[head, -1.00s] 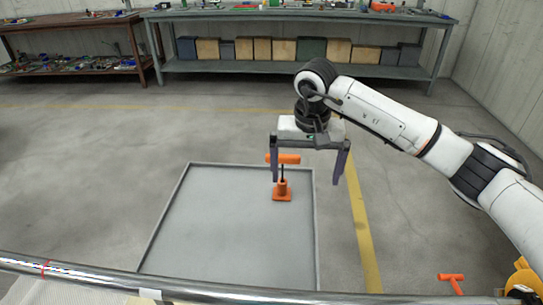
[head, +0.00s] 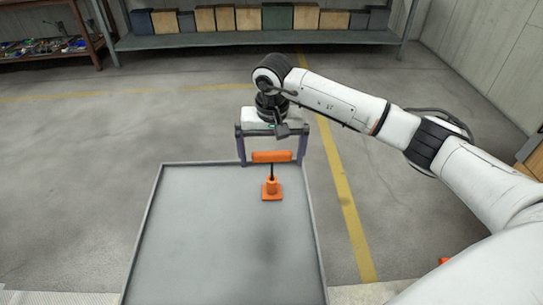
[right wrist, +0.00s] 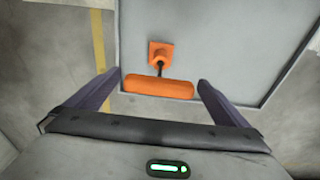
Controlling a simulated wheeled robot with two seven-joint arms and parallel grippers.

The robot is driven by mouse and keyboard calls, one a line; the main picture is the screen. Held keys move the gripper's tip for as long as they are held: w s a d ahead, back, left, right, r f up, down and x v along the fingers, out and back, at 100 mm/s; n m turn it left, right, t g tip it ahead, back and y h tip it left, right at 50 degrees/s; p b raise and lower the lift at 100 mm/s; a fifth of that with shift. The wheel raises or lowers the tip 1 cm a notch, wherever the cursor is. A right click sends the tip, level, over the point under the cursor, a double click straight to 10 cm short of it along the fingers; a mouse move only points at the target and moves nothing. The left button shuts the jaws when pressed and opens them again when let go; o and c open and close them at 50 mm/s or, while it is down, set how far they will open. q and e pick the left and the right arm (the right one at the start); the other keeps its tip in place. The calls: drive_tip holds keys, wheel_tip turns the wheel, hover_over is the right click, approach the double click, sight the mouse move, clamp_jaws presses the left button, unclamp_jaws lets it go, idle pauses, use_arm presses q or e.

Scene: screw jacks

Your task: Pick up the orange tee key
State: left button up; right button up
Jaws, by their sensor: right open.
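The orange tee key (head: 272,156) stands upright, its crossbar on top of a thin dark shaft that goes down into an orange base (head: 272,191) on the grey tray (head: 210,255). My right gripper (head: 271,162) is open, with its two fingers on either side of the crossbar. In the right wrist view the crossbar (right wrist: 158,87) lies between the spread fingers, apart from both, near their tips. The orange base also shows in that view (right wrist: 160,52). My left gripper is not in view.
The tray has a raised rim and is otherwise bare. A yellow floor line (head: 340,190) runs to its right. A long bench (head: 250,38) with several boxes stands at the back. Part of another orange thing (head: 445,261) peeks out beside my right arm.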

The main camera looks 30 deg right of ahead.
sight(272, 167)
drive_tip(key=f, duration=0.4)
drive_tip(key=shift+w+d+f+p, duration=0.15)
drive_tip(key=shift+w+f+p, duration=0.05)
drive_tip(key=shift+f+p, duration=0.1)
drive_tip(key=shift+c, duration=0.3)
drive_tip(key=c, duration=1.5)
wheel_tip(272, 167, up, 10)
drive_tip(key=shift+r+b, duration=0.1)
drive_tip(key=shift+b, duration=0.3)
